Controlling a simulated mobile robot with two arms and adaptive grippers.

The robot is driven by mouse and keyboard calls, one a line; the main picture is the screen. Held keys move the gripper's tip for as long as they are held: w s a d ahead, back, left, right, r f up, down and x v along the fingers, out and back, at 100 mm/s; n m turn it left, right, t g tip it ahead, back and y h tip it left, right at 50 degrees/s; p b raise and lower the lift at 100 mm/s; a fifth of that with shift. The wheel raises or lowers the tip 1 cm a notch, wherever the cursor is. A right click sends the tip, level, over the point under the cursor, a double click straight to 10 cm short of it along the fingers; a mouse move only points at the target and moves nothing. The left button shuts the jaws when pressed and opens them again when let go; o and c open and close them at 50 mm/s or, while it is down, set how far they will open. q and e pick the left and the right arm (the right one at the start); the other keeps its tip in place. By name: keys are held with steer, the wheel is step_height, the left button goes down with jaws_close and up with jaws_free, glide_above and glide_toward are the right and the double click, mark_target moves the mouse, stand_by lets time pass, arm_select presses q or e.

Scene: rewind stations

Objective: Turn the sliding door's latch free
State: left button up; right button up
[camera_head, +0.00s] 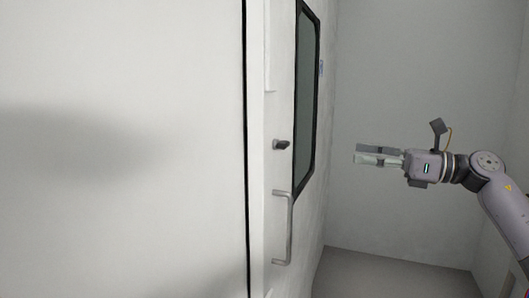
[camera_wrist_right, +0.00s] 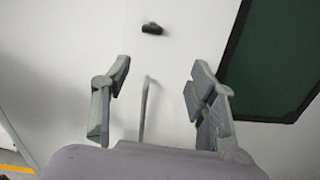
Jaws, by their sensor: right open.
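The white sliding door (camera_head: 305,225) has a small dark latch (camera_head: 281,144) above a grey bar handle (camera_head: 290,230). In the right wrist view the latch (camera_wrist_right: 152,29) shows at the top, ahead of the fingers, and the handle (camera_wrist_right: 144,110) shows upright between them. My right gripper (camera_head: 358,155) is to the right of the latch in the head view, pointing left towards the door and clear of it. In the right wrist view its fingers (camera_wrist_right: 158,85) are spread apart with nothing held. My left gripper is not in view.
A dark-framed window (camera_head: 307,90) is set in the door above and beside the latch. A plain white wall panel (camera_head: 150,60) fills the left. Grey floor (camera_head: 390,277) lies below, and the space between my right gripper and the door is free.

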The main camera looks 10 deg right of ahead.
steer(key=r+n, duration=0.1)
steer(key=p, duration=0.5)
glide_toward(288, 143)
steer(key=x, duration=0.8)
steer(key=shift+w+a, duration=0.15)
steer(key=shift+w, duration=0.05)
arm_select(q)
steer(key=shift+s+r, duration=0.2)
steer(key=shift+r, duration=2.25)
arm_select(e)
steer(key=shift+w+a+f, duration=0.1)
steer(key=shift+w+a, duration=0.3)
steer(key=shift+a, duration=0.1)
steer(key=shift+c, duration=0.3)
steer(key=c, duration=1.1)
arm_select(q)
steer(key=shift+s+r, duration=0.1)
